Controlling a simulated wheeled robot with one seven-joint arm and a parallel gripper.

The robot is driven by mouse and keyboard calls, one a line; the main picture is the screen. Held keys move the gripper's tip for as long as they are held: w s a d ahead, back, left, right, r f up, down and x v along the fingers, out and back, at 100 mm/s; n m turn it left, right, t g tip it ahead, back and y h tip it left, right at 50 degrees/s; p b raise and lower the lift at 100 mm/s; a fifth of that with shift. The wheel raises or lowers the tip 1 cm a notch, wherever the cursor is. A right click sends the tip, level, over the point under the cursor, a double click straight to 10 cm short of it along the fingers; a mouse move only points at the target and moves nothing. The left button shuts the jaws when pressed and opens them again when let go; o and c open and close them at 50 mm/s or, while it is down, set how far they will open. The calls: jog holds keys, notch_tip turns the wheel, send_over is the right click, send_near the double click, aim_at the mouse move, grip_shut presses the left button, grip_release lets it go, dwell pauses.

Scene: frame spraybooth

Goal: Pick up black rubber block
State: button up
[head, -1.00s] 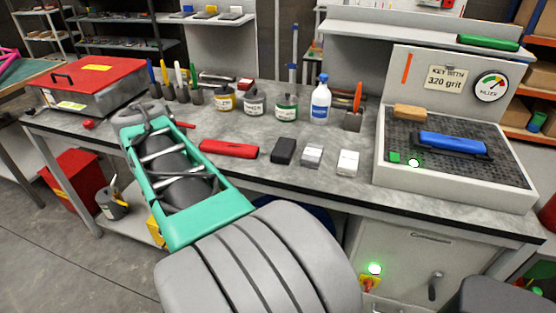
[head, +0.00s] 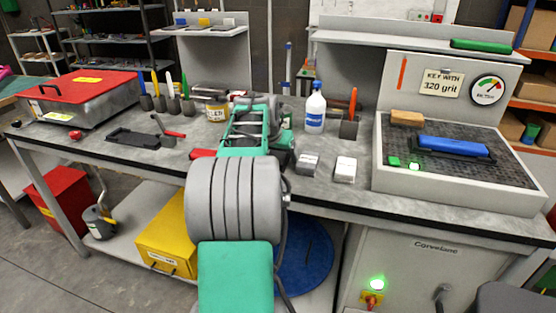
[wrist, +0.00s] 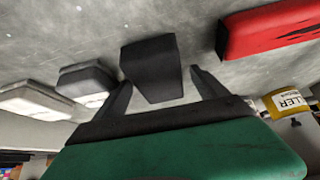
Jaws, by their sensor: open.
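The black rubber block (wrist: 152,68) lies on the grey bench top in the wrist view. My gripper (wrist: 162,92) is open, with one dark finger on either side of the near part of the block; I cannot tell whether they touch it. In the head view my teal and grey arm reaches over the bench and hides the block and the fingertips.
A grey block (head: 305,163) and a white block (head: 345,169) lie beside my arm. Tins and a spray bottle (head: 315,108) stand behind.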

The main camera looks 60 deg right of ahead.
aim_at(278, 154)
jog(key=shift+r, duration=0.1)
jog(key=shift+c, duration=0.4)
jog(key=c, duration=1.6)
jog(key=shift+r, duration=0.5)
jog(key=r, duration=0.3)
jog(key=shift+s+a, duration=0.1)
jog(key=shift+a, duration=0.1)
jog(key=s+a+r, duration=0.1)
jog(key=a+r, duration=0.1)
jog(key=r, duration=0.1)
jog(key=s+a+r, duration=0.1)
jog(key=shift+s+r+p, duration=0.3)
jog(key=s+a+r, duration=0.1)
jog(key=s+a, duration=0.1)
jog(key=s+a+r, duration=0.2)
jog(key=a, duration=0.1)
jog(key=s+a+r, duration=0.1)
jog(key=s+a, duration=0.1)
jog(key=shift+a+r+b, duration=0.2)
jog(key=shift+a+b, duration=0.1)
jog(key=shift+a, duration=0.05)
